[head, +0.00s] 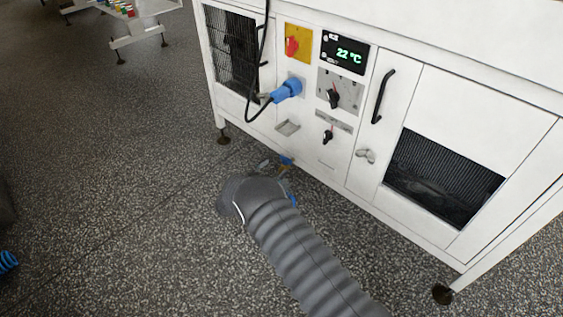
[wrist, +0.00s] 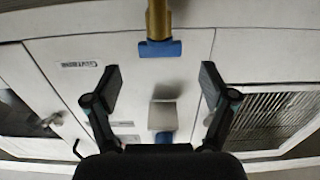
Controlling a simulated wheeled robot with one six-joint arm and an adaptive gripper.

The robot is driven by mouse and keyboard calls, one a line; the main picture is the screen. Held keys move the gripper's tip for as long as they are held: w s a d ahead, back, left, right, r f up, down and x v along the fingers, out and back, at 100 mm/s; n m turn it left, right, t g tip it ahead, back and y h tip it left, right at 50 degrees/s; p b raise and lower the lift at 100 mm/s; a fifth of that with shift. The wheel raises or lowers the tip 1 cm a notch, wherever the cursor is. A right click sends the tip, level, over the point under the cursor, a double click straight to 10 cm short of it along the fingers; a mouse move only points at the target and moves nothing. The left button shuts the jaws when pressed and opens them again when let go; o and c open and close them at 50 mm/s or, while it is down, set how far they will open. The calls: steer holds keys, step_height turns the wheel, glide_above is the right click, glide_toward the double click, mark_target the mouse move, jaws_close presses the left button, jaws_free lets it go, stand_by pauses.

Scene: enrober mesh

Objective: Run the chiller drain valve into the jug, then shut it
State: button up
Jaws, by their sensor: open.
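The chiller drain valve shows as a brass pipe with a blue handle (wrist: 160,48) at the top middle of the wrist view. In the head view, its small blue part (head: 287,160) shows low at the cabinet front, just past my wrist. My gripper (wrist: 160,75) is open and empty, its two fingers apart. The handle lies beyond the fingertips, roughly centred between them in the picture. I cannot tell how far apart they are in depth, nor whether the valve is open. In the head view my arm mostly hides the gripper. No jug is visible in either view.

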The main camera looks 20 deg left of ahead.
mark_target(285, 160)
steer(key=shift+x, duration=2.35)
